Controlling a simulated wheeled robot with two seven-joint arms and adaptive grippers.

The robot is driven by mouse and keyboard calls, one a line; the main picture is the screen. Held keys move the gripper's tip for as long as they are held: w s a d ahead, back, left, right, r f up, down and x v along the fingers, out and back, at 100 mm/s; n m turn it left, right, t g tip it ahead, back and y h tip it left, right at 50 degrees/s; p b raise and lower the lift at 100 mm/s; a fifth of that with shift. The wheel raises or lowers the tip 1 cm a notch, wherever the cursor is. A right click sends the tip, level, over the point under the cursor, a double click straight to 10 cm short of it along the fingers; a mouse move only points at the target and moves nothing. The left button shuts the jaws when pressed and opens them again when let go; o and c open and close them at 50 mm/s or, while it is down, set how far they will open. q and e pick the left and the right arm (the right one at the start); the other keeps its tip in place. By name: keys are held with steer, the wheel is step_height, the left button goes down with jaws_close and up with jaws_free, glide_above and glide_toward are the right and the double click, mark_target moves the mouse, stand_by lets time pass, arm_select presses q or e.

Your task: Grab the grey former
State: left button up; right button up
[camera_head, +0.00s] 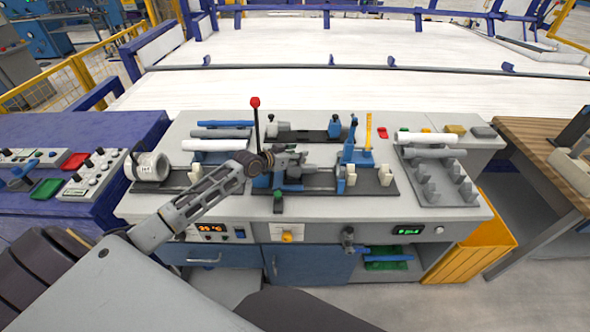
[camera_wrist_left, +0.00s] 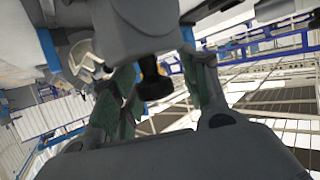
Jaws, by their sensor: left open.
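A grey rod (camera_head: 221,133), which looks like a grey former, lies at the back left of the workbench between a blue rod (camera_head: 226,123) and a white pipe (camera_head: 215,145). Another grey rod (camera_head: 436,153) lies across the rack (camera_head: 436,186) at the right, in front of a white pipe (camera_head: 427,138). My left gripper (camera_head: 298,163) reaches over the bench's middle fixture, to the right of the left grey rod and left of the rack. It is open and appears empty. Its fingers show large in the left wrist view (camera_wrist_left: 160,100), where I cannot make out a former.
A red-knobbed lever (camera_head: 255,103) stands upright beside my left gripper. A blue clamp (camera_head: 350,145) and a yellow upright piece (camera_head: 368,130) stand to its right. A white cylinder device (camera_head: 150,167) sits at the left edge. A wooden table (camera_head: 545,150) is at the right.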

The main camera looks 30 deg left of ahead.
arm_select(q)
steer(key=shift+x, duration=1.25)
steer(key=shift+c, duration=0.4)
steer(key=shift+s, duration=0.1)
jaws_close()
steer(key=shift+f, duration=0.15)
